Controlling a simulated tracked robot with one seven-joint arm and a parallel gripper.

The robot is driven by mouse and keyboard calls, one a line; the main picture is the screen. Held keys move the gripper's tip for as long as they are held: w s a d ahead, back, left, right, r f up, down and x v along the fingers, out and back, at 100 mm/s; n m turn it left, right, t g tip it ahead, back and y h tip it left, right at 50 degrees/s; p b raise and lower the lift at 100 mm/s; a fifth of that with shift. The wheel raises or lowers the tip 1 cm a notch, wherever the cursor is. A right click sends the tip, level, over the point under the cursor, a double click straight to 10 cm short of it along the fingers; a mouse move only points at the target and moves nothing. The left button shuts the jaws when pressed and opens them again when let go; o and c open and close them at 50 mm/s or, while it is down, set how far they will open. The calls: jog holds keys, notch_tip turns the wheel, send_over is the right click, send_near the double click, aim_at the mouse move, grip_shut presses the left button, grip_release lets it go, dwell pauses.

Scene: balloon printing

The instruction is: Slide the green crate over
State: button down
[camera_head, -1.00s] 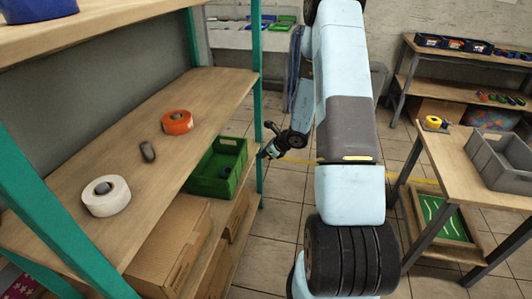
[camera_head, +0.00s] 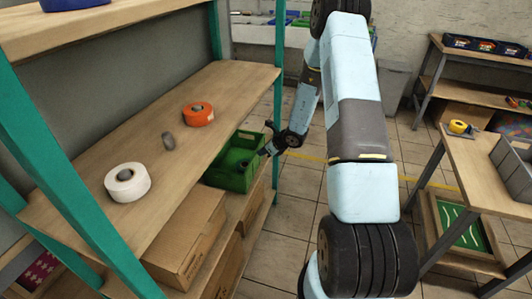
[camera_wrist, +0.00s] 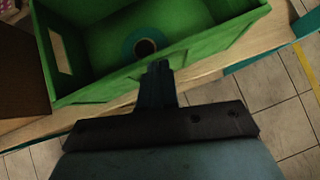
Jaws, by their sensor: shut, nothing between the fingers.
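The green crate (camera_head: 228,179) sits on the lower level of the shelf rack at the left, near its open front edge. It is an open box, and a dark teal ring-shaped roll (camera_wrist: 144,47) lies inside it in the wrist view. My gripper (camera_head: 268,149) is shut and empty at the crate's front side. In the wrist view my fingertips (camera_wrist: 158,68) overlap the near wall of the crate (camera_wrist: 100,88). I cannot tell whether they touch it. Part of the crate is hidden under the shelf board above.
Cardboard boxes (camera_head: 187,238) stand left of the crate. A table (camera_head: 472,181) with a grey bin stands right. Tiled floor lies between.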

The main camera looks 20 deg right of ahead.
jog(key=w+a, duration=0.3)
jog(key=w, duration=0.1)
jog(key=w+a, duration=0.3)
jog(key=a, duration=0.1)
jog(key=shift+w, duration=0.4)
jog(key=shift+d, duration=0.1)
jog(key=shift+s, duration=0.1)
